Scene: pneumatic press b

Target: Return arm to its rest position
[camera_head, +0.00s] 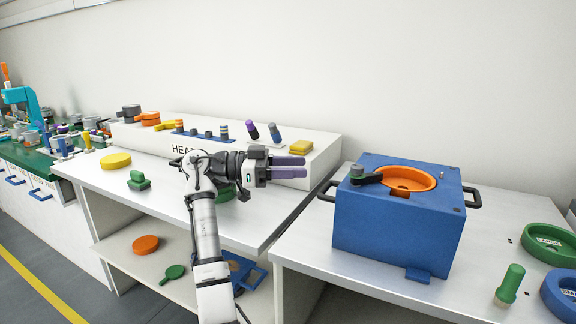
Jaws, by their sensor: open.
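My gripper (288,167) is open and empty, its two purple fingers pointing right. It hangs over the right part of the middle white bench, in front of the white raised box. My white arm comes up from the bottom of the view and bends at the elbow near the bench. A green round part on the bench is partly hidden behind my arm and gripper.
A blue press box (392,228) with an orange ring (406,179) and black handles stands on the right bench (312,238). A green handled tool (509,285) stands at far right.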

